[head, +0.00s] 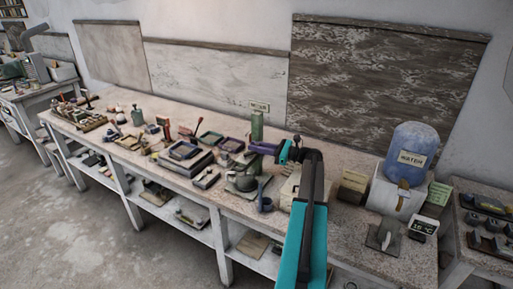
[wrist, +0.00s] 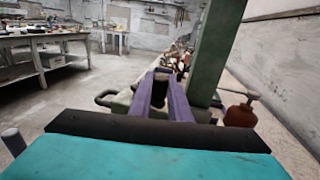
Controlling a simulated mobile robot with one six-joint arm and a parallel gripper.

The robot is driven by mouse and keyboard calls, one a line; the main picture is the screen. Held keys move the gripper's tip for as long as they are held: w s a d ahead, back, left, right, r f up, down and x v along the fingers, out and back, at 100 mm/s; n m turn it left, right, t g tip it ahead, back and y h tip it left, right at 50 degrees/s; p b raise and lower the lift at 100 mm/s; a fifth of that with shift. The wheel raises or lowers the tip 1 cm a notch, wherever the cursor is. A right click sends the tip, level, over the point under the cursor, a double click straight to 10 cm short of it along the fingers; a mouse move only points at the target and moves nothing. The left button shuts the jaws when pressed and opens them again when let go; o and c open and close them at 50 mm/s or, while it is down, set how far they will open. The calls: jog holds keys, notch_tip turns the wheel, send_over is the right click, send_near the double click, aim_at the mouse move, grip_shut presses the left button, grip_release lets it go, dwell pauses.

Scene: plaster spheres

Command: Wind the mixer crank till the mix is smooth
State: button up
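The mixer's green post (head: 257,125) stands on the workbench, with a small pale label near its top. The post also rises large, right of centre, in the wrist view (wrist: 217,50). A dark rounded bowl (head: 246,183) sits at its foot; the mix inside cannot be made out. My gripper (head: 258,147), with purple fingers, reaches to the post from the right. In the wrist view my gripper (wrist: 166,80) points forward just left of the post, with something dark between or behind its fingertips. I cannot tell whether it grips this. The crank cannot be clearly made out.
A blue water container (head: 411,152) stands on a white base at the right of the bench (head: 365,228). A red-brown bottle (wrist: 240,112) is right of the post. The floor (head: 85,240) is clear.

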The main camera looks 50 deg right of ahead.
grip_shut()
jog(key=shift+w+d, duration=0.1)
jog(key=shift+w, duration=0.05)
jog(key=shift+w+d+n+g+y, duration=0.1)
jog(key=shift+w+n+g+y, duration=0.15)
jog(key=shift+n+y, duration=0.35)
jog(key=shift+g+y, duration=0.25)
jog(key=shift+y, duration=0.05)
jog(key=o, duration=0.7)
grip_release()
jog(key=shift+s, duration=0.1)
